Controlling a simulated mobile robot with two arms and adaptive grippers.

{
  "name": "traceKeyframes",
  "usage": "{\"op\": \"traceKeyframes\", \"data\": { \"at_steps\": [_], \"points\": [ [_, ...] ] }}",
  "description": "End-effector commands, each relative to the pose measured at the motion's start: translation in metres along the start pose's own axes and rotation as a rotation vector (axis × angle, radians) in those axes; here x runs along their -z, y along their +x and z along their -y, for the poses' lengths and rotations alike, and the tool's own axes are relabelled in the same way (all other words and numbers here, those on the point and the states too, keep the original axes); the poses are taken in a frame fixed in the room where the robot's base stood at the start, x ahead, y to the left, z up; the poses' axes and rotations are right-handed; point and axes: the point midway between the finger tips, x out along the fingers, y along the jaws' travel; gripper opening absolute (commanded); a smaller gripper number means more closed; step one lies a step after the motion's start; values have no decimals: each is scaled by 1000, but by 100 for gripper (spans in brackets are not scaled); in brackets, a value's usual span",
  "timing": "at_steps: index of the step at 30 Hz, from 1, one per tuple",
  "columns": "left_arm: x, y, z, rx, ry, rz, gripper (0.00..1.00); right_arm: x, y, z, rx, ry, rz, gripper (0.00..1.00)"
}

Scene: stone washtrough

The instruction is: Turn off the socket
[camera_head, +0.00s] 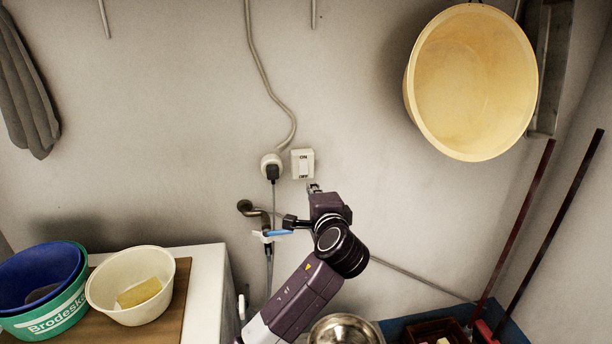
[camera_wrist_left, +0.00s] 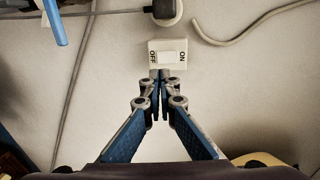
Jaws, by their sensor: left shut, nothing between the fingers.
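The white switch box (camera_head: 303,160), marked ON at the top and OFF at the bottom, is on the wall. It also shows in the left wrist view (camera_wrist_left: 169,46), with OFF on the left and ON on the right. Its rocker position is not clear. My left gripper (camera_head: 313,187) is shut and empty, its tips just below and slightly right of the box in the head view. In the left wrist view the tips (camera_wrist_left: 160,76) overlap the box's near edge. I cannot tell whether they touch it. My right gripper is not in view.
A round outlet with a black plug (camera_head: 272,172) is just left of the box. A tap with a blue handle (camera_head: 277,233) is close beside my left wrist. A yellow basin (camera_head: 470,85) hangs upper right. Bowls, including a cream one (camera_head: 105,290), stand lower left. Bare wall lies right of the box.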

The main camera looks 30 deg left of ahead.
Motion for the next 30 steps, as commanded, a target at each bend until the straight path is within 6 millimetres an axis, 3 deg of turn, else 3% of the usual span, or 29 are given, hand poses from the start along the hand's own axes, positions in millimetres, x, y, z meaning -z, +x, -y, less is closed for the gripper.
{"op": "traceKeyframes", "data": {
  "at_steps": [9,15,30],
  "points": [
    [-1,59,3,0,1,4,0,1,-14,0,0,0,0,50],
    [-1,83,2,-1,0,3,0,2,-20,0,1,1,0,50],
    [-1,95,0,0,-1,1,0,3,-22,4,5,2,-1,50]
  ]
}}
